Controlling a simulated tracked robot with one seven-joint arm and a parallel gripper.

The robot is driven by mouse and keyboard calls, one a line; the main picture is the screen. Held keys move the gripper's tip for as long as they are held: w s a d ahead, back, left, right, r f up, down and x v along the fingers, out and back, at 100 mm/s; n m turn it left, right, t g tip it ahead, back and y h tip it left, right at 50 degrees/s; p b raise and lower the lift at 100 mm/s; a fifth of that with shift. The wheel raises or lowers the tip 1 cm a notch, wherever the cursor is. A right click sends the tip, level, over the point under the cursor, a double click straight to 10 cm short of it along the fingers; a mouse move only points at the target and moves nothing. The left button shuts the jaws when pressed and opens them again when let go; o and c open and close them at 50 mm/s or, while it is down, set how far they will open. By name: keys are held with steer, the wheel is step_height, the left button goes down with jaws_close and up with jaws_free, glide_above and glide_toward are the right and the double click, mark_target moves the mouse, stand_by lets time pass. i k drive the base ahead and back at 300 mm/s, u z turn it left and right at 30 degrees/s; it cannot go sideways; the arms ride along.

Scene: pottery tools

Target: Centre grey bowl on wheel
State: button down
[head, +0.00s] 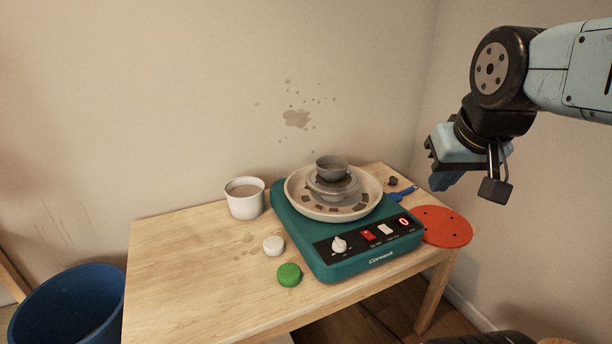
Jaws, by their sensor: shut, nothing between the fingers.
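The small grey bowl (331,169) sits upright on the pottery wheel, on top of the round grey wheel head (336,187) inside a pale splash pan (297,199). The bowl looks a little toward the back left of the wheel head's middle. The wheel's body (318,254) is teal, with a dial and several switches on its front panel. My gripper (441,181) is up at the right, above and apart from the table and the bowl. It is shut and empty, with its fingers pointing down.
A white cup (245,198) of brownish liquid stands left of the wheel. White (273,246) and green (289,275) round pieces lie in front of it. An orange disc (442,227) and a blue tool (403,193) lie right. The table's left side (180,270) is clear. A blue bin (70,308) stands on the floor.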

mark_target(332, 168)
steer(key=u, duration=0.4)
steer(key=i, duration=0.55)
steer(key=u, duration=0.85)
